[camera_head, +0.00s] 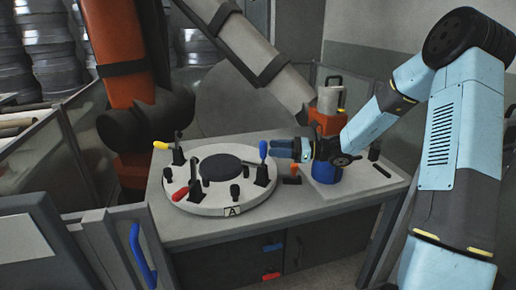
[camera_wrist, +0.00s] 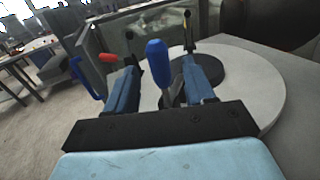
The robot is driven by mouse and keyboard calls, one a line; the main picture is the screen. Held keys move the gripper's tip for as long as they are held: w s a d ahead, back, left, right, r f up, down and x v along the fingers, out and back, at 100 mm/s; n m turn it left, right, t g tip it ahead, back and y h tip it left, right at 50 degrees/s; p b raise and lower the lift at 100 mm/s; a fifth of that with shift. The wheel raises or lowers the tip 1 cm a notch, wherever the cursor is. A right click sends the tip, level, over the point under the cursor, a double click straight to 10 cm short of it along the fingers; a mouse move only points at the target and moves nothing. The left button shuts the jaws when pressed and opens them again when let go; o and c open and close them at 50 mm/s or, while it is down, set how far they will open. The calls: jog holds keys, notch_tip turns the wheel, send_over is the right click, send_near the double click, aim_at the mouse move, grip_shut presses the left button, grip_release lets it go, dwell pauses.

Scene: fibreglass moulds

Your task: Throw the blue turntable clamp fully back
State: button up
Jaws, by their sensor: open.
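The blue clamp handle (camera_head: 263,148) stands roughly upright on the right side of the round grey turntable (camera_head: 226,207). It also shows upright in the wrist view (camera_wrist: 157,62). My gripper (camera_head: 278,149) is level at the handle's height, pointing left from its right side. In the wrist view my open gripper (camera_wrist: 161,70) has its fingers on either side of the blue handle, with visible gaps; I cannot tell whether either finger touches it. The clamp's lower part is partly hidden by my gripper in the wrist view.
A yellow-handled clamp (camera_head: 161,145) and a red-handled clamp (camera_head: 180,193) are also on the turntable, around a dark disc (camera_head: 219,167). An orange device (camera_head: 327,122) stands behind my wrist. A large orange arm (camera_head: 122,80) rises at the left. Grey bench (camera_head: 300,202) is bare in front.

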send_over(257, 166)
dwell(0.3)
jog(key=shift+c, duration=0.5)
